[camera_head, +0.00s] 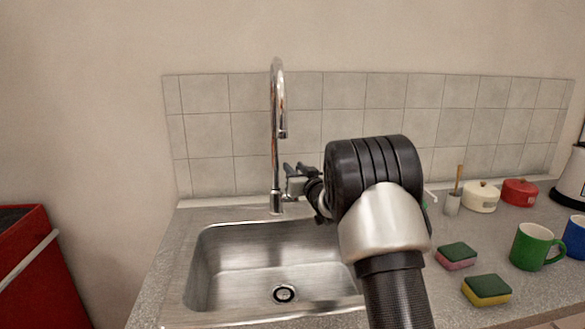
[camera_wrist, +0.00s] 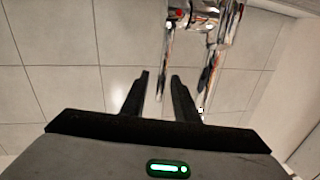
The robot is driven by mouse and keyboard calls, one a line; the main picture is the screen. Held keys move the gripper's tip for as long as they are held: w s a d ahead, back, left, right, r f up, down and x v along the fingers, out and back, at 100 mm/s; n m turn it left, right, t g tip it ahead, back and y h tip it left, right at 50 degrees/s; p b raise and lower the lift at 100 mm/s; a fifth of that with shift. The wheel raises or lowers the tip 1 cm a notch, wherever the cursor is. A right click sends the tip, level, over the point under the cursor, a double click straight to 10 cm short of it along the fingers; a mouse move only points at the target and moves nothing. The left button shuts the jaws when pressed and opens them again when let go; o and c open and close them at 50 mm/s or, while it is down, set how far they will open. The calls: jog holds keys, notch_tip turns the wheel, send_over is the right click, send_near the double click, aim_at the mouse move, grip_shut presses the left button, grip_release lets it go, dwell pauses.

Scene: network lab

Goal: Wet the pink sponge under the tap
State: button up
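The pink sponge (camera_head: 457,262) has a dark green top and lies flat on the counter right of the sink, away from my gripper. The chrome tap (camera_head: 277,130) stands behind the sink, with its tall spout curving over. My gripper (camera_head: 289,172) is beside the lower part of the tap. In the wrist view my gripper (camera_wrist: 160,76) shows two black fingers apart with no sponge between them. Chrome tap parts (camera_wrist: 214,35) show just beyond the fingers, and I cannot tell whether they touch. No running water is visible.
The steel sink (camera_head: 230,262) is empty, with a round drain. A yellow sponge (camera_head: 487,291), a green mug (camera_head: 532,247), a blue mug (camera_head: 576,238), a cream pot (camera_head: 482,198) and a red pot (camera_head: 519,192) stand on the right. A tiled wall (camera_head: 345,95) is behind.

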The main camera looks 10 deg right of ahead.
jog(key=shift+w+a, duration=0.25)
jog(key=shift+w, duration=1.05)
grip_shut()
dwell(0.5)
